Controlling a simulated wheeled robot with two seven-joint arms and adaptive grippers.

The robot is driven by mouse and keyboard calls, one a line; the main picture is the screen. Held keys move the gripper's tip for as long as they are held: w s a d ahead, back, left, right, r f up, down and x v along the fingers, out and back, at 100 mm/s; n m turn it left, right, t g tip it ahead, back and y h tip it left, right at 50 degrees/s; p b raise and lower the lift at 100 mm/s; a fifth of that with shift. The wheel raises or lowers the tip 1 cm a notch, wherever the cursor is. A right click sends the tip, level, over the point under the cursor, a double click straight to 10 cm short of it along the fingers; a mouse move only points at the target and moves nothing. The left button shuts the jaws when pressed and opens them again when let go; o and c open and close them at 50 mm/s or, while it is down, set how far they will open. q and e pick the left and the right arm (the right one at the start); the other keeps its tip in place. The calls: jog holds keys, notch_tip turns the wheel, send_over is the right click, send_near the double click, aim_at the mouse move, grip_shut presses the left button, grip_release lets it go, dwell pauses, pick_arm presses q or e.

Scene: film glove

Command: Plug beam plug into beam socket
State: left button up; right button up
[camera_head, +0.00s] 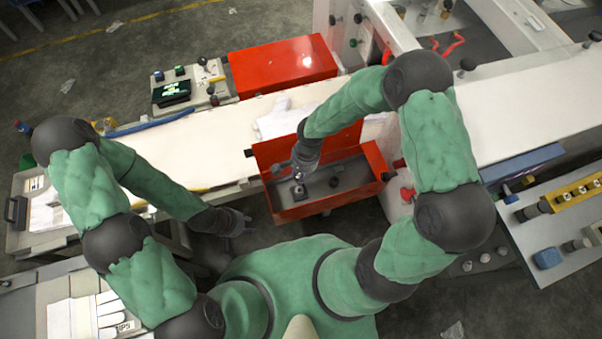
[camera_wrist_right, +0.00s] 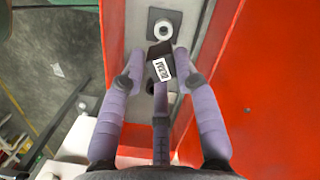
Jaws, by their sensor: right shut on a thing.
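In the right wrist view, a black block with a white printed label, which looks like the beam plug (camera_wrist_right: 159,49), sits between the purple fingertips of my right gripper (camera_wrist_right: 158,56). The gripper is shut on it. Just beyond it, a dark square plate with a pale ring, which looks like the beam socket (camera_wrist_right: 163,28), lies on a grey surface. The plug appears apart from the ring; the height gap cannot be told. In the head view, my right gripper (camera_head: 299,176) is over the open red box. My left gripper (camera_head: 240,222) is empty, with fingers spread, left of the box.
The red box (camera_head: 310,211) has raised walls around its grey inside. A white bench top (camera_head: 190,145) runs behind it. A closed red case (camera_head: 283,66) and a control panel (camera_head: 190,85) stand farther back. A red knob (camera_head: 407,193) is right of the box.

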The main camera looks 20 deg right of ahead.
jog(key=shift+f+b, duration=3.35)
jog(key=shift+b, duration=0.05)
jog(key=shift+f+b, duration=1)
jog(key=o, duration=1)
jog(key=r, duration=0.4)
jog(key=d+r, duration=0.1)
jog(key=r, duration=0.7)
jog(key=shift+w+d, duration=0.3)
jog(key=shift+d, duration=0.05)
jog(key=shift+f, duration=0.1)
